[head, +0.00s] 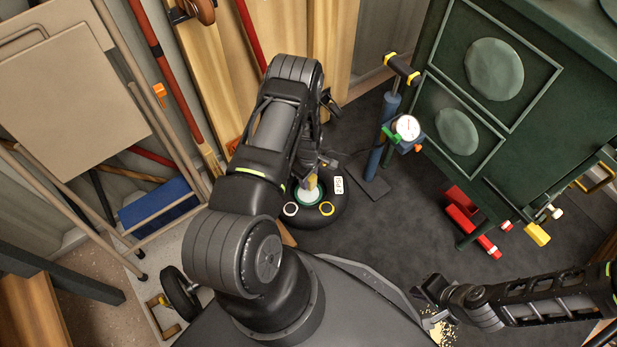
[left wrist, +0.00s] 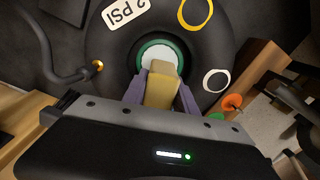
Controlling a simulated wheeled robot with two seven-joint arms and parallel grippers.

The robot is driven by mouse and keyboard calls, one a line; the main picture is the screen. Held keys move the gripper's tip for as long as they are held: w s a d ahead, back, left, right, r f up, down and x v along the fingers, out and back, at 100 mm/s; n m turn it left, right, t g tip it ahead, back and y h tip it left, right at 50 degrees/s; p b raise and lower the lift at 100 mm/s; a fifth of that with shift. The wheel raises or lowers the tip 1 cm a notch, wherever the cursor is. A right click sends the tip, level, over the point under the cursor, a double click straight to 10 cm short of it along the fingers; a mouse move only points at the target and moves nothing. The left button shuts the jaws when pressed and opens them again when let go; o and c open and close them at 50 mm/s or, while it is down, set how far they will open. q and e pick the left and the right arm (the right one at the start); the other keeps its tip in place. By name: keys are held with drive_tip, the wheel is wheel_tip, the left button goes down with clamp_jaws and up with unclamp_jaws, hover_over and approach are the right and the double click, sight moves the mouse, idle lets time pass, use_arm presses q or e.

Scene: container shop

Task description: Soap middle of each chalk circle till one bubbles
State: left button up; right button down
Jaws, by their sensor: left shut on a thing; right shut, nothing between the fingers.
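A black inner tube (head: 325,219) lies on the dark floor with a "2 PSI" tag (head: 339,185) on it. A white chalk circle (head: 291,209) and a yellow chalk circle (head: 327,208) show on its near side; both also show in the left wrist view, white (left wrist: 216,80) and yellow (left wrist: 195,12). A green-rimmed dish (left wrist: 143,57) with pale contents sits in the tube's hole. My left gripper (left wrist: 161,98) is shut on a tan-yellow block (left wrist: 162,90), whose tip overlaps the dish; contact is unclear. My right gripper (head: 425,290) is shut and empty, well away at lower right. No bubbles are visible.
A blue pump (head: 383,135) with a gauge (head: 406,127) stands behind the tube. A green cabinet (head: 480,110) is at the right, with red and yellow items low beside it.

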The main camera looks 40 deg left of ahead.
sight(308, 193)
drive_tip(key=shift+f, duration=0.1)
